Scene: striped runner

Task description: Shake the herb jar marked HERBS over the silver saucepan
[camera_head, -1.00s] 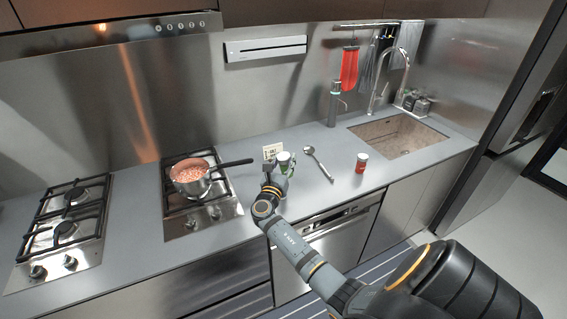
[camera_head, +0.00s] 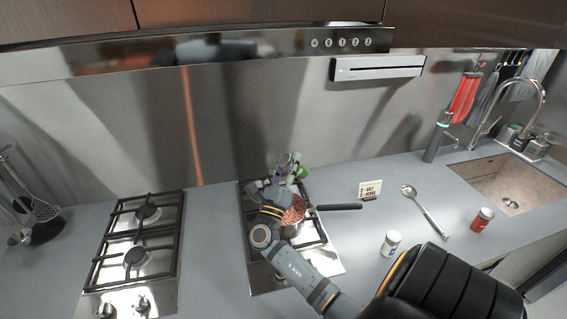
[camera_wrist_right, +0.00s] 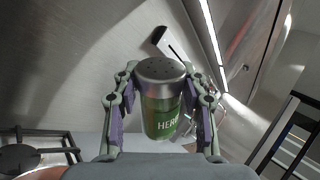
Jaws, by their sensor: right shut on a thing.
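The herb jar (camera_wrist_right: 161,100) has a silver perforated lid and a green label reading "HER…". My right gripper (camera_wrist_right: 160,108) is shut on it, with a finger on each side. In the head view the gripper (camera_head: 284,180) is over the far side of the saucepan, and a green part of the jar (camera_head: 303,171) shows beside it. The jar's exact tilt is hard to tell. The silver saucepan (camera_head: 291,231) stands on the right hob with reddish food inside and its handle pointing right. My arm hides part of it. My left gripper is not in view.
A white-labelled jar (camera_head: 391,244), a small lettered card (camera_head: 370,189), a spoon (camera_head: 425,211) and a red can (camera_head: 482,219) are on the counter right of the pan. The left hob (camera_head: 136,245) is empty. The sink (camera_head: 508,184) is at the right.

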